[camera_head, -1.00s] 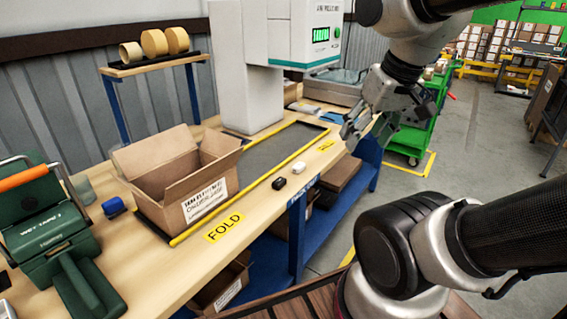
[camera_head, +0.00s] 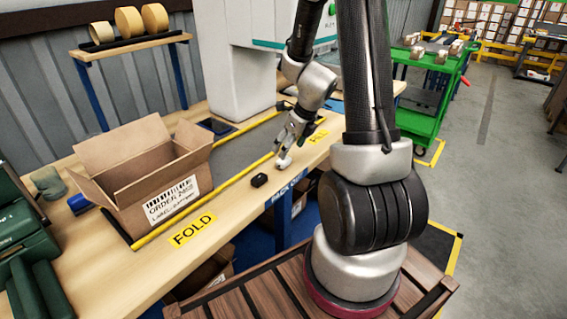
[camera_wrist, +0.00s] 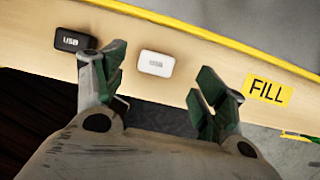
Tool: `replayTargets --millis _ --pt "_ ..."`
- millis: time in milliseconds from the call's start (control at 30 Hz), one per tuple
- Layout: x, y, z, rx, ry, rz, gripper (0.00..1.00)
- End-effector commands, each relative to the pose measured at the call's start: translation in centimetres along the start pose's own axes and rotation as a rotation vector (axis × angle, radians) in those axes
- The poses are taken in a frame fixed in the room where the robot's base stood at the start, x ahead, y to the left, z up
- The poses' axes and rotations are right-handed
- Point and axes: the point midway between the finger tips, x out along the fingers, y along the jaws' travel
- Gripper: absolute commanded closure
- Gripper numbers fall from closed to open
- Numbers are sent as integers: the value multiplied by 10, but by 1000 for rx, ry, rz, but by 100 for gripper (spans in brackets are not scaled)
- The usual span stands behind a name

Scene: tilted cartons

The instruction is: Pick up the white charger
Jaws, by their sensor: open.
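The white charger (camera_head: 284,162) lies on the wooden table near its front edge. In the wrist view the white charger (camera_wrist: 156,64) shows a USB mark and lies ahead of and between my fingers. My gripper (camera_wrist: 158,85) is open and empty, its two green-tipped fingers spread either side of the charger's line. In the head view my gripper (camera_head: 285,145) is just above and behind the charger, which is partly close against the fingertips there. I cannot tell from the pictures whether they touch.
A black USB charger (camera_head: 259,180) lies just left of the white one; in the wrist view it (camera_wrist: 76,40) is near my left finger. An open carton (camera_head: 150,175) stands further left. A yellow rail (camera_head: 215,190) runs behind the chargers. A FILL label (camera_wrist: 267,90) lies right.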

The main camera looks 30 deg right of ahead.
Motion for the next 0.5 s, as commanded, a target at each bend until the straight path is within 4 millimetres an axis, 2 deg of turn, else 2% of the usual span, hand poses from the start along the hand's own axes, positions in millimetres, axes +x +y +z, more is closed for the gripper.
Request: replayTargets --millis 167,333,500 --pt "19 1 -2 -3 1 0 29" --pt "46 3 -5 -3 2 1 29" --pt "58 3 -4 -7 0 0 29"
